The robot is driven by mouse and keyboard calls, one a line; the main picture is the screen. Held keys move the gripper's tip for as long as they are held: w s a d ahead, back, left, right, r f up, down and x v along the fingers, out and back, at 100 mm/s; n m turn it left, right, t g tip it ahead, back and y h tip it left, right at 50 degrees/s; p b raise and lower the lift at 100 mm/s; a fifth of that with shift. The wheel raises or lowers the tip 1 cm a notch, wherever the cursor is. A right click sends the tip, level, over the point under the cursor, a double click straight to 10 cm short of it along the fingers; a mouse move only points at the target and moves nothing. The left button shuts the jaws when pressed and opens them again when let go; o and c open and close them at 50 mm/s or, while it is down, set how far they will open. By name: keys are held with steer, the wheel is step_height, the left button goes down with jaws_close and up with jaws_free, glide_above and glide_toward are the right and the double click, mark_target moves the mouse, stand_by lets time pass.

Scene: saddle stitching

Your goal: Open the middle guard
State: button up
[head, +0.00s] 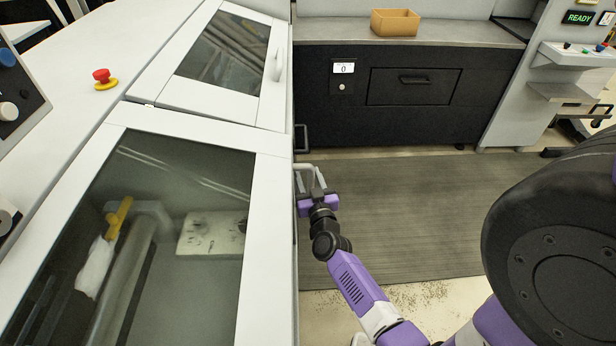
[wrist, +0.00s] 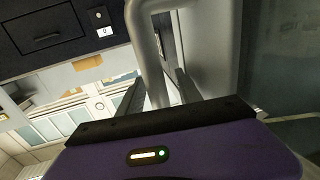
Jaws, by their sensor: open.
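The near guard (head: 262,170) is a white-framed panel with a large dark window, and it looks shut. I take it as the middle guard. A pale grey bar handle (head: 306,167) stands out at its right side, and it also shows large in the wrist view (wrist: 148,45). My gripper (head: 309,184) is open at this handle. In the wrist view, the handle's bar runs down between my two fingers (wrist: 158,93). I cannot tell whether either finger touches it. The bar's lower end is hidden behind the gripper body.
A farther white guard (head: 268,100) with its own handle (head: 278,65) looks shut. A red emergency button (head: 102,75) sits on the white top at left. A dark cabinet (head: 385,120) bears a cardboard box (head: 395,22). The grey floor mat (head: 420,215) is clear.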

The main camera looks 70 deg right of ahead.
jaws_close()
stand_by(1.5)
